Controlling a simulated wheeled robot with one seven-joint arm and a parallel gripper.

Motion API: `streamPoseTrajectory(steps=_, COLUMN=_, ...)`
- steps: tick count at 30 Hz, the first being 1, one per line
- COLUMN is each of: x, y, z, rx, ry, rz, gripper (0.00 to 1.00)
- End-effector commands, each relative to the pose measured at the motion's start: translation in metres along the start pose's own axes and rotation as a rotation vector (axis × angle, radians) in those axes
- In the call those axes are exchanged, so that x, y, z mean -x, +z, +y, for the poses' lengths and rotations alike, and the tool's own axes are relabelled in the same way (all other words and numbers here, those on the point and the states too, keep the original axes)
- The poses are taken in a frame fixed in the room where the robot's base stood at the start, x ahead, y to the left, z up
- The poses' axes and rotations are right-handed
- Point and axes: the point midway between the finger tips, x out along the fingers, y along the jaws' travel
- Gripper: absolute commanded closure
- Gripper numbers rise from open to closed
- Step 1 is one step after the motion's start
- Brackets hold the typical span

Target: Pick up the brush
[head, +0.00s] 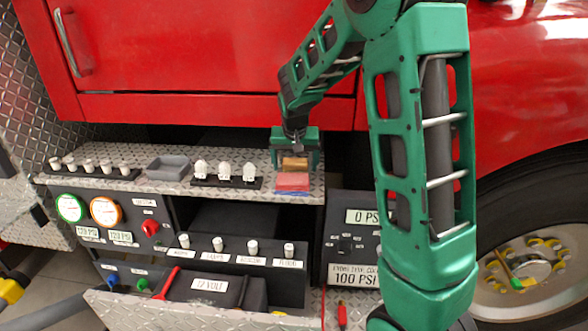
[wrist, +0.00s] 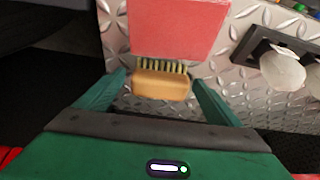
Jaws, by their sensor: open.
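The brush (wrist: 160,84) has a tan wooden back and pale bristles. In the wrist view it lies between the two fingers of my gripper (wrist: 160,95), with a gap on each side. In the head view the brush (head: 295,163) shows as a tan block under my gripper (head: 296,158), at the right end of the diamond-plate shelf. My gripper is open around the brush. The bristles point toward a red block (wrist: 175,28), which sits right beside the brush. I cannot tell whether the brush touches the block.
The diamond-plate shelf (head: 240,158) also holds a grey tray (head: 168,168) and a black strip with white knobs (head: 226,173) to the left. The red truck body (head: 200,50) rises behind it. Gauges and switches fill the panel below. The shelf's right end is close to my gripper.

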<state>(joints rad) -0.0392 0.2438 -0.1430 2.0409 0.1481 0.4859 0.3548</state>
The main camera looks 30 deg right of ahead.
Motion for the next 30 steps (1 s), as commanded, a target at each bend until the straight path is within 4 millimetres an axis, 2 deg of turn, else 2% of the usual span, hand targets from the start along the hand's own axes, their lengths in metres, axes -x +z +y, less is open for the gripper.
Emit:
streamPoseTrajectory(steps=3, x=0.001, y=0.000, z=0.000, rx=0.000, ry=0.000, rz=0.000, gripper=0.12)
streamPoseTrajectory(steps=9, x=0.001, y=0.000, z=0.000, rx=0.001, ry=0.000, rz=0.000, gripper=0.58)
streamPoseTrajectory(steps=22, x=0.007, y=-0.003, z=-0.001, rx=0.001, ry=-0.002, rz=0.003, gripper=0.58)
streamPoseTrajectory(steps=26, x=0.019, y=-0.008, z=-0.001, rx=0.001, ry=-0.002, rz=0.003, gripper=0.58)
streamPoseTrajectory(steps=30, x=0.040, y=-0.017, z=-0.001, rx=0.001, ry=-0.003, rz=0.004, gripper=0.58)
